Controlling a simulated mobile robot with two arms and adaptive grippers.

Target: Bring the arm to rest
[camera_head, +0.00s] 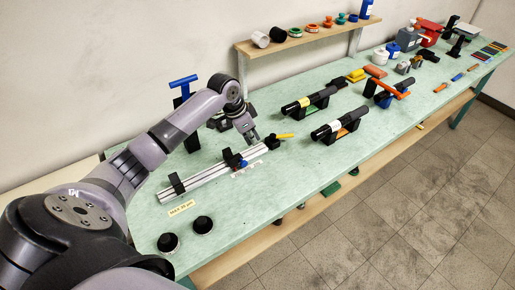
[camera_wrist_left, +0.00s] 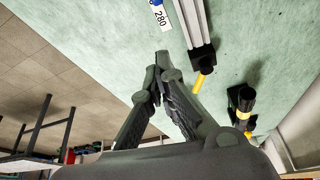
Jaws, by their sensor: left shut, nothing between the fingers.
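My left arm (camera_head: 160,140) reaches in from the left over the green workbench (camera_head: 245,215). My left gripper (camera_head: 251,139) is above the far end of an aluminium rail (camera_head: 212,179) with black blocks on it. In the left wrist view its fingertips (camera_wrist_left: 163,58) are together with nothing between them. The rail (camera_wrist_left: 188,18) also shows there beside the fingertips, ending in a black block with a yellow handle (camera_wrist_left: 202,76). I cannot tell the exact gap between fingertips and bench. My right gripper is in neither view.
Two black cups (camera_head: 202,224) stand at the near front edge. A blue T-handled tool (camera_head: 184,84) stands behind my arm. Black tubes on stands (camera_head: 340,125) are to the right. A wooden shelf (camera_head: 300,39) runs along the wall. The bench between the cups and tubes is mostly clear.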

